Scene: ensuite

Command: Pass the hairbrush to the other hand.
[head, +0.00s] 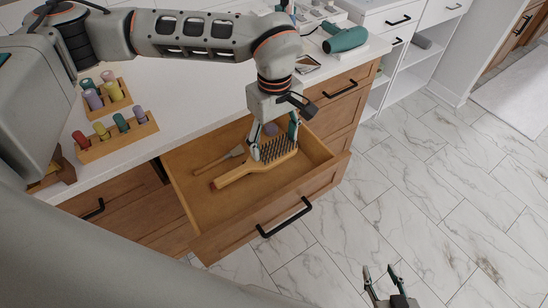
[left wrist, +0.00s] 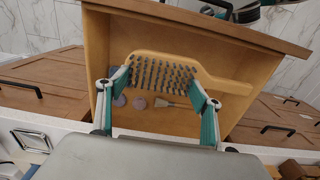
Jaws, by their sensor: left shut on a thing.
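The wooden hairbrush (head: 235,178) has dark bristles facing up and a handle pointing to the lower left in the head view. It is in or just above the open drawer (head: 215,212); I cannot tell whether it touches the bottom. My left gripper (head: 272,142) is shut on the brush head, with one finger at each side. In the left wrist view, the hairbrush (left wrist: 228,87) spans between the fingers of my left gripper (left wrist: 160,92), its handle to the right. My right gripper (head: 381,277) is open and empty above the floor, outside the drawer.
A thin brush (head: 215,162) and a purple round item (head: 270,129) lie in the drawer. The white counter (head: 190,92) holds wooden racks of coloured rollers (head: 117,138) and a green hairdryer (head: 345,40). The marble floor (head: 410,190) at right is clear.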

